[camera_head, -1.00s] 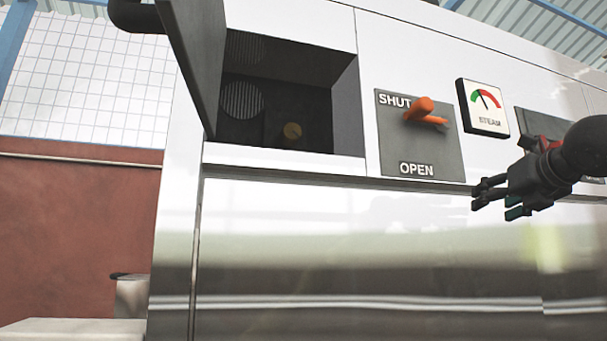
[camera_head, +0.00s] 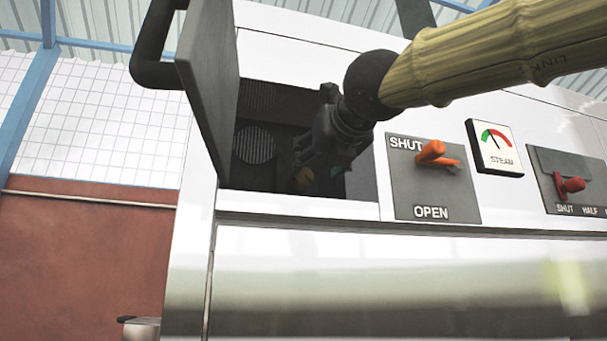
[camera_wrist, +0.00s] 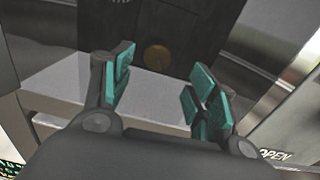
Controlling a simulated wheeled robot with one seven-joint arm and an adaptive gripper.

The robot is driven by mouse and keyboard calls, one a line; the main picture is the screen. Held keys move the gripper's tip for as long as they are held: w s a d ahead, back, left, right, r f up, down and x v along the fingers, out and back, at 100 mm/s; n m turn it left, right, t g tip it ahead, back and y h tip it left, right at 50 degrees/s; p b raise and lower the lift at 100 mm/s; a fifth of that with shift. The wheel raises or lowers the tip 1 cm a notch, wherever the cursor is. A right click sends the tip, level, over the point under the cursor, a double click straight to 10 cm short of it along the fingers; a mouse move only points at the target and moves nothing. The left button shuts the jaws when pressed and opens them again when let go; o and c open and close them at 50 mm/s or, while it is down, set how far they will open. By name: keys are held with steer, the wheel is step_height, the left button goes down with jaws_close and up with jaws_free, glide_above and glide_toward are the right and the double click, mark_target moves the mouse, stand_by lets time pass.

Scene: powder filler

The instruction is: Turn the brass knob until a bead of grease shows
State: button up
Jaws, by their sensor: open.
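The brass knob (camera_head: 303,178) sits inside a dark open recess in the white machine, partly behind my gripper (camera_head: 322,174) in the head view. In the wrist view the round knob (camera_wrist: 158,57) shows beyond and between the spread green-padded fingers of my gripper (camera_wrist: 161,73). My gripper is open and empty, reaching into the mouth of the recess. The fingers look apart from the knob. I cannot make out any grease bead.
The open door (camera_head: 208,85) stands at the recess's left side. To the right are an orange lever (camera_head: 436,153) near SHUT, a steam gauge (camera_head: 494,147) and a red lever (camera_head: 570,185). Round vents (camera_head: 254,144) lie inside the recess.

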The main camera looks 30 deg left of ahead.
mark_target(306, 174)
steer(key=p+x, duration=0.3)
steer(key=x, duration=0.5)
steer(key=shift+a, duration=0.1)
steer(key=shift+w+a, duration=0.1)
steer(key=shift+a, duration=0.2)
steer(key=shift+d, duration=0.1)
steer(key=c, duration=1)
